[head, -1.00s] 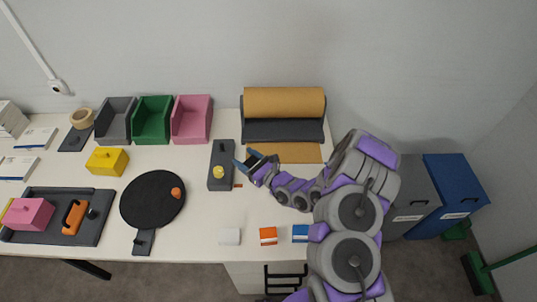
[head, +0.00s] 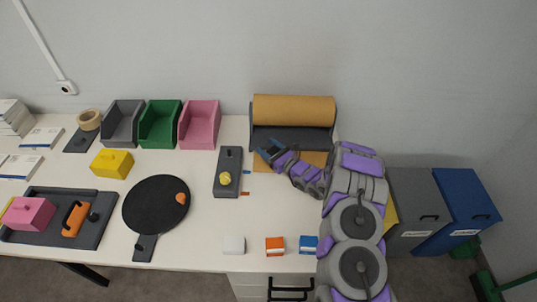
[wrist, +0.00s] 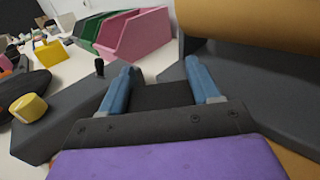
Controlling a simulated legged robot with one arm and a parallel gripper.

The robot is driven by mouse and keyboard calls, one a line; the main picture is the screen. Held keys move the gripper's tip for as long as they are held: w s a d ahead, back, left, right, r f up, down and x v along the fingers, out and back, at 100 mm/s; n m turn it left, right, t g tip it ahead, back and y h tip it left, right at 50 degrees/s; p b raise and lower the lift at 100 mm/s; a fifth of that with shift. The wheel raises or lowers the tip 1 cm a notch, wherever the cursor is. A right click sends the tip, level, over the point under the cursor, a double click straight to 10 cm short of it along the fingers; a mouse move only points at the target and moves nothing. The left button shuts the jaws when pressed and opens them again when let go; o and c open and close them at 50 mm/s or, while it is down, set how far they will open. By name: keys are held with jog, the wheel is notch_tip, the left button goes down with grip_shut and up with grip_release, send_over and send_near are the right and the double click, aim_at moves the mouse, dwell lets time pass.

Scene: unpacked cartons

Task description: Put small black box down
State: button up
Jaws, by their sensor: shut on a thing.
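My gripper (head: 267,151) is in front of the paper roll dispenser, its blue fingers showing in the wrist view (wrist: 165,88). It is shut on a small black box (wrist: 162,96), a dark block visible between the two fingers. The box is hard to make out in the head view, where it is tiny and dark. Whether it touches any surface below cannot be told.
A dark grey device with a yellow knob (head: 226,178) stands left of my gripper. The brown paper roll (head: 293,110) is behind it. Pink (head: 199,125), green and grey bins line the back. The white table (head: 205,215) has clear room in front.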

aim_at(274, 151)
jog(key=d, duration=0.1)
jog(key=w+d, duration=0.1)
jog(key=d, duration=0.1)
jog(key=shift+w+d+r, duration=0.2)
jog(key=shift+w+d, duration=0.05)
jog(key=shift+w, duration=0.05)
jog(key=a+f, duration=0.1)
jog(key=f, duration=0.1)
jog(key=a+f+b, duration=0.1)
jog(key=f, duration=0.1)
jog(key=shift+s+a, duration=0.15)
jog(key=shift+a, duration=0.5)
jog(key=o, duration=0.6)
jog(key=shift+d, duration=0.3)
jog(key=o, duration=0.4)
jog(key=shift+d+r, duration=0.15)
jog(key=shift+d, duration=0.85)
jog(key=shift+a, duration=0.6)
jog(key=shift+s, duration=0.2)
jog(key=v, duration=0.3)
jog(key=p+v, duration=0.1)
jog(key=v, duration=0.3)
jog(key=p+v, duration=0.1)
jog(key=v, duration=0.3)
jog(key=shift+w+d, duration=0.3)
jog(key=shift+d, duration=0.05)
jog(key=shift+s, duration=0.25)
jog(key=shift+s+a, duration=0.2)
jog(key=shift+a, duration=0.15)
